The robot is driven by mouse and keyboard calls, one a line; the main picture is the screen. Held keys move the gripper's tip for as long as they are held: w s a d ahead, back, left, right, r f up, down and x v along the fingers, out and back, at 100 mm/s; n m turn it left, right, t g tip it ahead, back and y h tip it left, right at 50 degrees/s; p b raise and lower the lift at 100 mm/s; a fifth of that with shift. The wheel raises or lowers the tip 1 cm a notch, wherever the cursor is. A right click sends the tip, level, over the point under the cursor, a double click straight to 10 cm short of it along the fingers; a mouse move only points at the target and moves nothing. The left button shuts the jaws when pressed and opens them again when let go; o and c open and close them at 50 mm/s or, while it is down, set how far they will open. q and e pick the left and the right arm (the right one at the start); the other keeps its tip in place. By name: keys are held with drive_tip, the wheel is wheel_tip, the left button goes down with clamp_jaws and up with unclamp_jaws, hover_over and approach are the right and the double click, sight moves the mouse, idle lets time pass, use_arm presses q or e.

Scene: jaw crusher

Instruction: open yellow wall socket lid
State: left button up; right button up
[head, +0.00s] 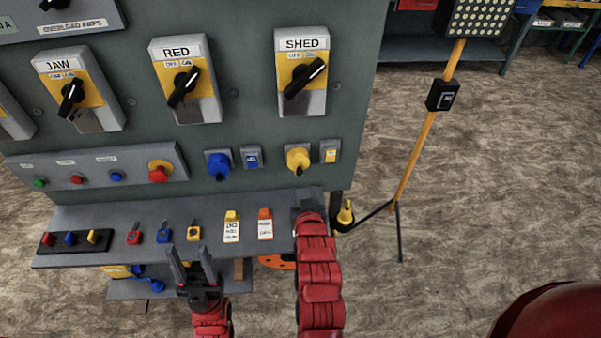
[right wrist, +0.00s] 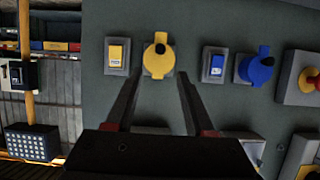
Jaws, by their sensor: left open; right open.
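The yellow wall socket (head: 298,160) sits on the green-grey panel below the SHED switch. Its round yellow lid lies over its front and looks shut. In the right wrist view, which looks turned upside down, the socket (right wrist: 158,60) shows with a small dark spot on it. My right gripper (right wrist: 160,95) is open and empty, its two fingers pointing at the panel around the socket's line, apart from it. In the head view my right gripper (head: 308,206) is below the socket, fingers mostly hidden. My left gripper (head: 189,255) is open and empty in front of the shelf.
A blue socket (head: 218,165) is left of the yellow one, with small blue and yellow switches (head: 330,151) beside them. A shelf (head: 90,215) with padlocks and tags juts out below. A lamp stand (head: 410,165) is to the right, with free floor around it.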

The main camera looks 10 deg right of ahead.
sight(300, 172)
drive_tip(key=p+x, duration=0.2)
drive_tip(key=x, duration=0.9)
drive_tip(key=shift+w, duration=0.2)
clamp_jaws()
idle(1.1)
